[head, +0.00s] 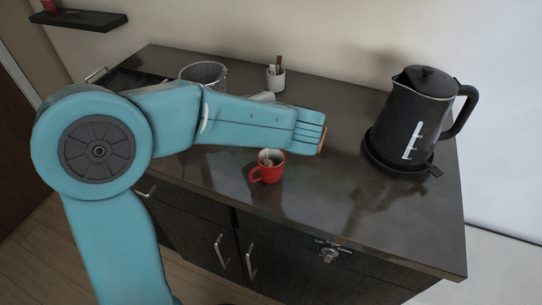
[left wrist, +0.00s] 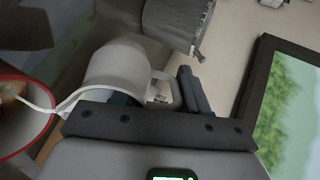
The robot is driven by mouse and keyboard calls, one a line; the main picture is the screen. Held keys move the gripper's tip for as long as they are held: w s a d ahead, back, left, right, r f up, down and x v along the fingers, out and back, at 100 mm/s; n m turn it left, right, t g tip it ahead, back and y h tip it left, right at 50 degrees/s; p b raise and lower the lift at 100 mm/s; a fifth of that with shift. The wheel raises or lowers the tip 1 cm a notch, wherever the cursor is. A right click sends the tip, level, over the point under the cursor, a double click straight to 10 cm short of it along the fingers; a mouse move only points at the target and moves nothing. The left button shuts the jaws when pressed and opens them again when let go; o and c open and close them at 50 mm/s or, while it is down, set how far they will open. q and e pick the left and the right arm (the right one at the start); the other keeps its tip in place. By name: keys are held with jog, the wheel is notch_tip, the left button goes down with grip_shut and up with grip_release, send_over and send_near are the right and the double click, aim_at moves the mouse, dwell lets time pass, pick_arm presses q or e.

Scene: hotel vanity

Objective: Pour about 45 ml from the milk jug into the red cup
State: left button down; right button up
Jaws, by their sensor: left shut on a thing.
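The red cup (head: 267,172) stands upright on the dark counter, just below my left forearm in the head view. Something pale and brownish is inside it. Its red rim (left wrist: 42,137) shows at the left edge of the left wrist view. The white milk jug (left wrist: 112,68) is beside the rim in that view, its handle toward my dark gripper fingers. My left gripper (head: 321,137) is shut on the jug, which is mostly hidden by my arm in the head view. A thin white curve crosses the cup mouth; I cannot tell whether it is milk or a string. My right gripper is out of view.
A black kettle (head: 414,115) stands on its base at the right of the counter. A small white pot with sticks (head: 275,80) and a grey metal bucket (head: 204,72) stand at the back.

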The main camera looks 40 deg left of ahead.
pick_arm(q)
jog(key=shift+r+y, duration=0.2)
jog(key=shift+y, duration=0.1)
jog(key=shift+s+d+r, duration=0.1)
jog(key=shift+s+d, duration=0.1)
jog(key=shift+d, duration=0.1)
dwell(0.4)
jog(key=shift+s+d+r+t+y+b, duration=0.1)
jog(key=shift+d+r+t+y+b, duration=0.3)
jog(key=shift+y+b, duration=0.3)
dwell(0.5)
jog(key=shift+d+r+y+b, duration=0.1)
jog(key=shift+d+y+b, duration=0.05)
jog(key=shift+y+b, duration=0.15)
jog(key=shift+s+d+r+b, duration=0.1)
jog(key=shift+s+d+b, duration=0.1)
jog(key=shift+b, duration=0.15)
jog(key=shift+d+r+y+b, duration=0.1)
jog(key=shift+d+y+b, duration=0.05)
jog(key=shift+y+b, duration=0.2)
jog(key=shift+s+d+r+t+y+b, duration=0.2)
jog(key=shift+d+t+y+b, duration=0.2)
jog(key=shift+b, duration=0.2)
